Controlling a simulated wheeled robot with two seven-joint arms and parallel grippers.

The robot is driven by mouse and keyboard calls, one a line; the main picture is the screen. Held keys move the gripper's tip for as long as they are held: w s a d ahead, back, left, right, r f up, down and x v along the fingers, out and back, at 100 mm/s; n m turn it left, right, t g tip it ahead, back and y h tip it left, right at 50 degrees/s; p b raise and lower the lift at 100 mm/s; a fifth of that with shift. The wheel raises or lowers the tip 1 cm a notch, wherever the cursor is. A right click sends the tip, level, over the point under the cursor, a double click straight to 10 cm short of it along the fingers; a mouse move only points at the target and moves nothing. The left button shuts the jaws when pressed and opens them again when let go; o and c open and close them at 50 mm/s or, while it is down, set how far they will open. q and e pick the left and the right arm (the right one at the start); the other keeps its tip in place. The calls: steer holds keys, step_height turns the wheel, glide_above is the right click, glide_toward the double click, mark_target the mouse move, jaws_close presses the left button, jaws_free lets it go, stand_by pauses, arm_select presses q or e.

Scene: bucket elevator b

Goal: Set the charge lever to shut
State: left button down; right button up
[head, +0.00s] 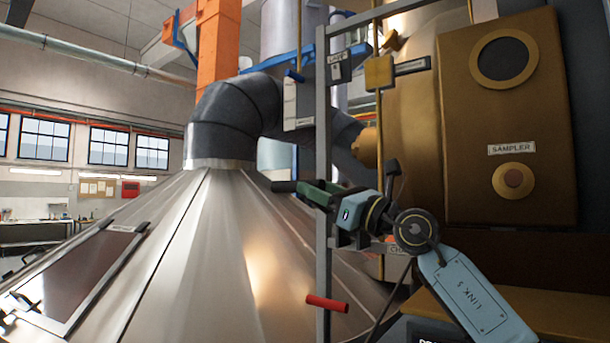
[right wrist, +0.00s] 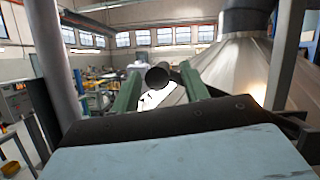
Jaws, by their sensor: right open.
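My right gripper (head: 298,190) reaches in from the right in the head view, its green fingers beside the grey upright post. In the right wrist view, the gripper (right wrist: 160,80) is open, with a dark round bar end (right wrist: 158,76) seen between its fingers. I cannot tell whether they touch it. A partly hidden label (head: 393,248) starting with "CH" sits behind my right wrist. A red-gripped handle (head: 327,303) sticks out low by the post, below the gripper. I cannot tell for sure which part is the charge lever. My left gripper is not in view.
The grey upright post (head: 323,120) stands close to my right gripper. A brass sampler panel (head: 512,120) is at the right. A large metal cone (head: 200,260) with a dark duct (head: 235,105) fills the middle and left.

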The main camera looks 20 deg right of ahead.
steer(key=shift+p+x, duration=0.3)
steer(key=shift+x, duration=0.7)
jaws_close()
